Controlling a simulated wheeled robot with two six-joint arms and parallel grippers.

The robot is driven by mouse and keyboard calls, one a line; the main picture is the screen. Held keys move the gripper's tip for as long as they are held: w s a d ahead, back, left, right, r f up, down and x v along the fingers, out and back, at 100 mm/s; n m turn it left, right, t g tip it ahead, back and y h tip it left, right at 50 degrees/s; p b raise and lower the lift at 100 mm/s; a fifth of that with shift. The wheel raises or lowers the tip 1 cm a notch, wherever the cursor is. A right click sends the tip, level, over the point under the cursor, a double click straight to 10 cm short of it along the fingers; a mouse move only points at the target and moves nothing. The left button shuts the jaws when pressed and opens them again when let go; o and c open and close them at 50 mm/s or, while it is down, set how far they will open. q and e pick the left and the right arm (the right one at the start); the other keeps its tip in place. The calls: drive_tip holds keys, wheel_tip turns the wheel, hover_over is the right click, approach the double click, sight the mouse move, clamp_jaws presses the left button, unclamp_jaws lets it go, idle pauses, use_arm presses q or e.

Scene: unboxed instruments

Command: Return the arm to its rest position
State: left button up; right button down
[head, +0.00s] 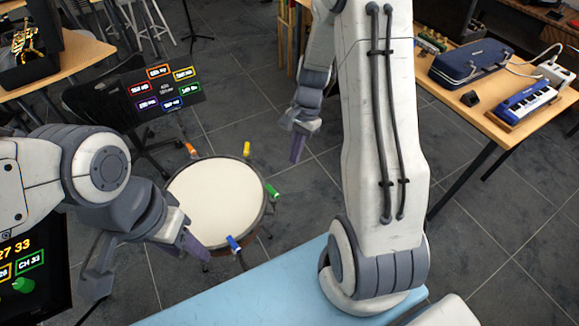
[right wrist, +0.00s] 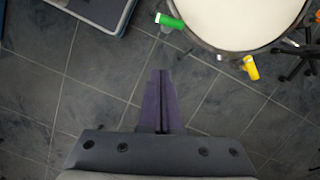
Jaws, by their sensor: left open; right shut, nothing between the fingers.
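My left gripper (head: 148,268) is open in the lower left of the head view, its fingers spread wide, with nothing seen between them. One finger is just left of the drum's near edge in the picture. My right gripper (head: 297,150) hangs over the tiled floor, up and to the right of the drum in the picture. Its fingers are shut together and empty, as the right wrist view (right wrist: 160,98) shows. My right arm (head: 385,130) runs down the middle of the head view.
A round drum (head: 215,200) has orange (head: 191,149), yellow (head: 247,149), green (head: 272,190) and blue (head: 234,243) pieces at its rim. A dark screen (head: 163,92) stands behind. A wooden table (head: 470,108) holds a blue case (head: 470,63) and a small keyboard (head: 525,101).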

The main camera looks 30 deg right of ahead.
drive_tip(key=s+a+r+n+h, duration=0.1)
drive_tip(key=s+a+r+n, duration=0.4)
drive_tip(key=a+r+n, duration=0.65)
drive_tip(key=s+a+r+n, duration=0.1)
drive_tip(key=s+a+n, duration=0.3)
drive_tip(key=s, duration=0.3)
drive_tip(key=s+a+r+n+t, duration=0.1)
drive_tip(key=s+a+n, duration=0.3)
drive_tip(key=s, duration=0.4)
drive_tip(key=shift+a+r+n+h, duration=0.3)
drive_tip(key=shift+r+n, duration=0.2)
drive_tip(key=shift+n, duration=0.15)
